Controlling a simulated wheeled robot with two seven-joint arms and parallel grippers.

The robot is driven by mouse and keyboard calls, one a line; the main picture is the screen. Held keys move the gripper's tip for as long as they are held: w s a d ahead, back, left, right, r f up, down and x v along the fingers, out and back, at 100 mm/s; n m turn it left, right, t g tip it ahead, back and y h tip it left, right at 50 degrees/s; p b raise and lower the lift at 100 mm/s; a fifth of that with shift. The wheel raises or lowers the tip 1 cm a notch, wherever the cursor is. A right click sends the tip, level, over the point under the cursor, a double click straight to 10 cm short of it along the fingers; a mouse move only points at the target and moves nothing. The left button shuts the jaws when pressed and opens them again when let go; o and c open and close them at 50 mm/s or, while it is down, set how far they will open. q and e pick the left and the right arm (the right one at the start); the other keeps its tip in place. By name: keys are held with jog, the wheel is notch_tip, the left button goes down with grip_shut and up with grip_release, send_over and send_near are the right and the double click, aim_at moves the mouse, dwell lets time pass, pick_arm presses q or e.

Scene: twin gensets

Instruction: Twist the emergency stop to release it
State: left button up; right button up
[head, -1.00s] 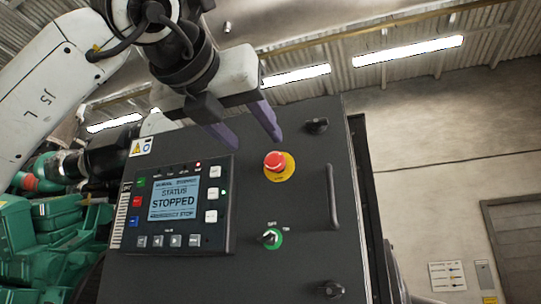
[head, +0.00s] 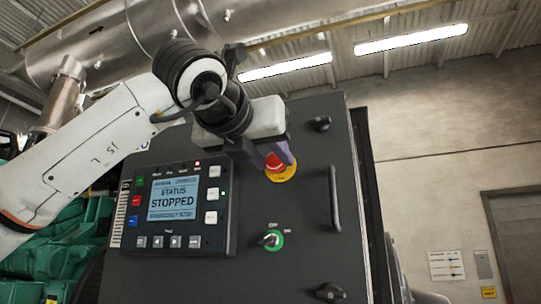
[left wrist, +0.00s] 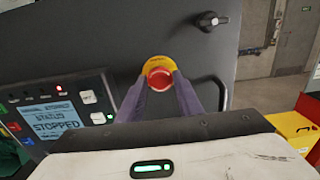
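The emergency stop is a red mushroom button on a yellow round plate (head: 283,174), on the front of the dark control cabinet. My left gripper (head: 278,160) is at the button and partly hides it in the head view. In the left wrist view the red button (left wrist: 160,79) sits between the tips of the two purple fingers, one on each side. The gap is about as wide as the button, and the gripper looks shut on it. The display (head: 174,199) reads STATUS STOPPED. My right gripper is not in view.
A green key switch (head: 272,240) sits below the button. A vertical handle (head: 334,197) and black latches (head: 320,124) are to the right. The control panel (head: 225,225) lies to the left. Pipes (head: 100,45) run behind my left arm.

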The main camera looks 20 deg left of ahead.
pick_arm(q)
jog(key=c, duration=0.5)
jog(key=m, duration=0.4)
jog(key=shift+s+r+m+p, duration=0.1)
jog(key=shift+m+p, duration=0.35)
jog(key=shift+m, duration=1.35)
jog(key=o, duration=1.1)
jog(key=shift+c, duration=0.2)
